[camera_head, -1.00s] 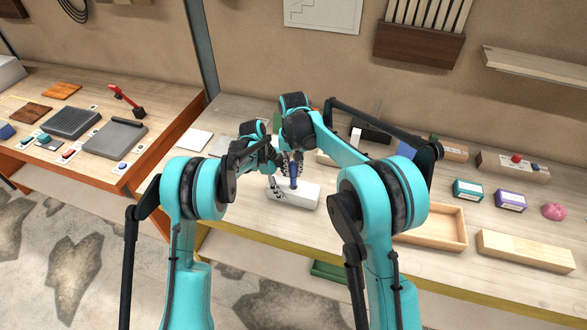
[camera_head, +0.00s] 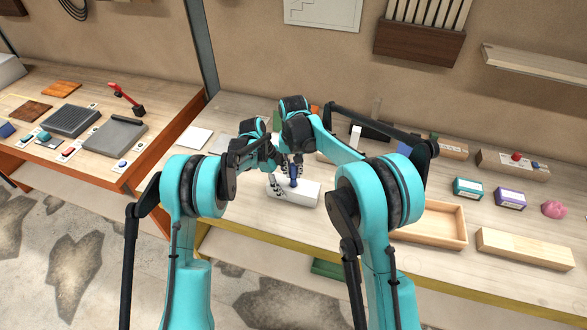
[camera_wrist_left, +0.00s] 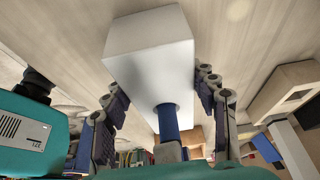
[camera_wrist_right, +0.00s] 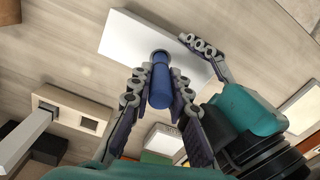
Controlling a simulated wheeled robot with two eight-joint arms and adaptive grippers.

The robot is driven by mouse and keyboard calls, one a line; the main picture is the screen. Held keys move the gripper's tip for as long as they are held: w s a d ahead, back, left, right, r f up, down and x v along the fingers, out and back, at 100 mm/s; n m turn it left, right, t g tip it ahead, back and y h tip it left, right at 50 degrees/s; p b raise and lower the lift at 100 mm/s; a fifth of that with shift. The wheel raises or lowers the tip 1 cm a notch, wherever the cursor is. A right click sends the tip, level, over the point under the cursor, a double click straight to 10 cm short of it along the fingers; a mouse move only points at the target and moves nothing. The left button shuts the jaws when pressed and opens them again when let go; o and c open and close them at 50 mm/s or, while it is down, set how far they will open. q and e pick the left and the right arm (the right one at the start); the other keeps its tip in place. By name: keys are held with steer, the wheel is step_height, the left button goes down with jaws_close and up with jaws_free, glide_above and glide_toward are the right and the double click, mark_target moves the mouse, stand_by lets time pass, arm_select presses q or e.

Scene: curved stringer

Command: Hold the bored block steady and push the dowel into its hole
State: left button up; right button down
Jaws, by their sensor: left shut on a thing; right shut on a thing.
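The white bored block (camera_head: 307,195) lies on the workbench in front of me; it also shows in the left wrist view (camera_wrist_left: 150,60) and the right wrist view (camera_wrist_right: 125,38). My left gripper (camera_wrist_left: 160,85) is shut on the block, one finger along each side. The blue dowel (camera_wrist_right: 160,88) stands upright at the block's hole, and the left wrist view shows its shaft (camera_wrist_left: 167,122) meeting a dark round opening. Its lower end is hidden, so its depth cannot be told. My right gripper (camera_wrist_right: 156,92) is shut on the dowel above the block.
An open wooden tray (camera_head: 432,228) and a light wooden block (camera_head: 525,250) lie to the right. Teal (camera_head: 467,189) and purple (camera_head: 510,199) boxes and a pink object (camera_head: 554,210) stand beyond them. A white square (camera_head: 193,139) lies left. Bench in front of the block is clear.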

mark_target(292, 177)
steer(key=shift+f, duration=1.8)
steer(key=shift+r, duration=2.4)
steer(key=shift+f, duration=2.4)
steer(key=c, duration=1.3)
jaws_free()
steer(key=shift+c, duration=0.2)
steer(key=shift+a, duration=0.1)
steer(key=shift+a, duration=0.15)
steer(key=r, duration=1.2)
steer(key=shift+d, duration=0.3)
